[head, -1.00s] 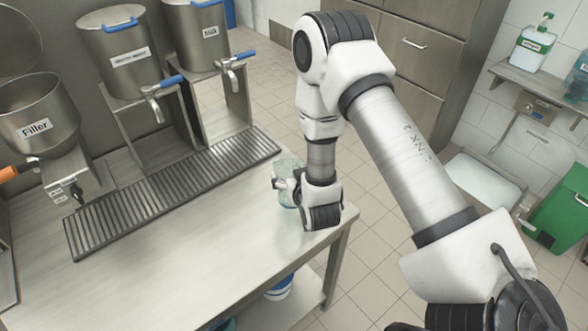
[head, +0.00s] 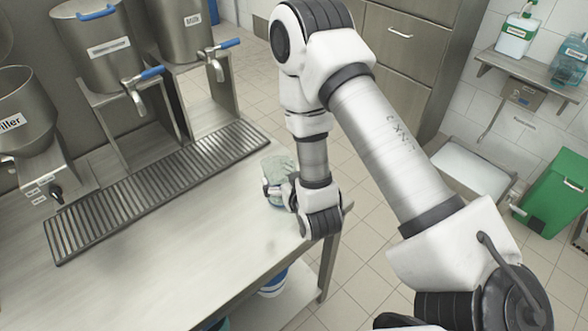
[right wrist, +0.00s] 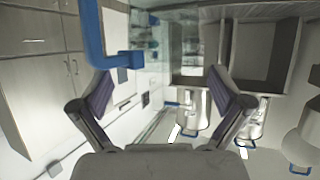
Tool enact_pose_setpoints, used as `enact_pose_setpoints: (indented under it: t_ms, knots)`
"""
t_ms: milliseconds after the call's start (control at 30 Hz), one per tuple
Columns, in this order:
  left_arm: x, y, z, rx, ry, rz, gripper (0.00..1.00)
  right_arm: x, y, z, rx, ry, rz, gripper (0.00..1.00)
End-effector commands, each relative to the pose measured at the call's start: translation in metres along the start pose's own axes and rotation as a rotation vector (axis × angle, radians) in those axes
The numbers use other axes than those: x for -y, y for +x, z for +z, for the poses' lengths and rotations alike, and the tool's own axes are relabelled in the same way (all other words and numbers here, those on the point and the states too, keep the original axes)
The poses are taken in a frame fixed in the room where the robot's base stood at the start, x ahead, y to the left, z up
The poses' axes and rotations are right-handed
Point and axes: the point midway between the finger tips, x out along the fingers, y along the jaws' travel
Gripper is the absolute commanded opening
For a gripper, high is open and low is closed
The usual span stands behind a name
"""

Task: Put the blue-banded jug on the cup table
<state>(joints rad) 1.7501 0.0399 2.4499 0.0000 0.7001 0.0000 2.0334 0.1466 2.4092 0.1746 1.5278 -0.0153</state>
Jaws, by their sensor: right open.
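A clear jug (head: 278,169) stands upright near the right end of the steel table (head: 190,235), with a bluish tint at its base. In the right wrist view its blue handle (right wrist: 93,38) shows at upper left, beside the see-through body. My right gripper (head: 272,188) is at the jug's near side, its fingers partly covering the jug. In the right wrist view the two fingers (right wrist: 161,88) are spread wide with nothing gripped between them. I cannot tell whether they touch the jug. My left gripper is out of view.
A slatted drip tray (head: 165,190) runs along the back of the table, below the filler (head: 25,120) and two steel dispensers with blue-handled taps (head: 145,78). A blue-and-white bucket (head: 273,280) is on the lower shelf. The table's front area is clear.

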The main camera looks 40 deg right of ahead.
Motion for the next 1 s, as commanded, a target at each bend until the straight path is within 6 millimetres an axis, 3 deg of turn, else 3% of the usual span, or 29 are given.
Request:
enact_pose_setpoints:
  t_ms: [33, 67, 100, 167, 400, 600, 667, 767, 900, 1000]
  knots:
    - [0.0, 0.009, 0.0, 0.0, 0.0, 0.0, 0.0, 0.001, -0.01, 0.005, 0.002, -0.003, -0.002, 1.0]
    - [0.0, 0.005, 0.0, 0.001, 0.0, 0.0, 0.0, 0.001, -0.02, 0.001, 0.004, -0.004, -0.003, 1.0]
    - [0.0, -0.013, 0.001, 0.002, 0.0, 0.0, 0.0, 0.001, -0.034, -0.006, 0.007, -0.006, -0.002, 1.0]
    - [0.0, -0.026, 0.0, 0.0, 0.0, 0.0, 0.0, 0.0, -0.047, -0.008, 0.006, -0.006, -0.001, 1.0]
    - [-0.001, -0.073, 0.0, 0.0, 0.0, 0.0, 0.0, 0.0, -0.077, -0.007, 0.005, -0.004, -0.001, 1.0]
    - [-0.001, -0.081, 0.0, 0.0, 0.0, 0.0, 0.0, 0.0, -0.086, 0.005, 0.031, -0.004, -0.002, 1.0]
    - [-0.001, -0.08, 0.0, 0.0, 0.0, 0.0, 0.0, 0.001, -0.086, 0.023, 0.108, -0.009, -0.005, 1.0]
    - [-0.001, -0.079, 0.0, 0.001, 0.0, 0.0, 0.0, 0.003, -0.093, 0.077, 0.36, -0.037, -0.024, 1.0]
    - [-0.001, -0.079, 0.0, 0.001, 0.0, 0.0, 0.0, 0.006, -0.137, 0.156, 0.797, -0.119, -0.09, 1.0]
    - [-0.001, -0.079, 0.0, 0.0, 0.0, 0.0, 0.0, 0.005, -0.171, 0.187, 1.022, -0.177, -0.137, 1.0]
